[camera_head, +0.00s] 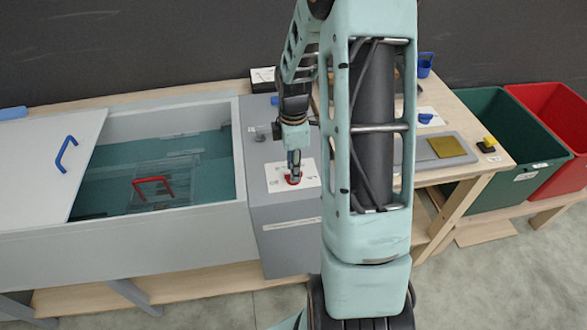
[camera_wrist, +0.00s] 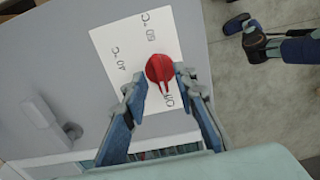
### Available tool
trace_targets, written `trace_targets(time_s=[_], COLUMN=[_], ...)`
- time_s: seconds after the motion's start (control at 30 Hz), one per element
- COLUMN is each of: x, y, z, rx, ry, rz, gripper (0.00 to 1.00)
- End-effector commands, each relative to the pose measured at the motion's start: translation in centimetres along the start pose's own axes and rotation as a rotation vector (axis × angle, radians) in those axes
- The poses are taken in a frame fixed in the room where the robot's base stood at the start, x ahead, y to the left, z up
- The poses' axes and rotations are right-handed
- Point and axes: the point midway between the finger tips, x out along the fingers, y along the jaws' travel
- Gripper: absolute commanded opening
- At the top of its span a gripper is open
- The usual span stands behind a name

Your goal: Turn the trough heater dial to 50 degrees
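The red dial (camera_wrist: 160,70) is on a white label sheet (camera_wrist: 112,40) with printed degree marks on the grey heater box. The label is seen turned around in the wrist view. The dial's raised ridge points down in that view, toward a partly covered mark that I cannot read surely. My gripper (camera_wrist: 160,76) is at the dial, one fingertip on each side and close to its rim. I cannot tell whether the fingers press on it. In the head view, my gripper (camera_head: 293,172) points down over the red dial (camera_head: 292,179), which it partly hides.
The trough (camera_head: 245,195) of water stands left of the heater box, with a red-handled rack (camera_head: 152,182) in it and a blue-handled lid (camera_head: 40,165) at its left. A wooden table (camera_head: 485,120) and green (camera_head: 520,130) and red (camera_head: 560,110) bins stand right.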

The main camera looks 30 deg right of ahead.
Motion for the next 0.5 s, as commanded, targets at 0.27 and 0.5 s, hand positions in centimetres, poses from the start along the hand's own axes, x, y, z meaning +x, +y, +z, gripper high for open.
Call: trace_targets(time_s=[0.27,0.5], x=[0.91,0.87], y=[-0.02,-0.02], z=[-0.01,0.00], rx=[0.000,0.001], ry=[0.000,0.000], rz=[0.000,0.000], gripper=[0.26,0.14])
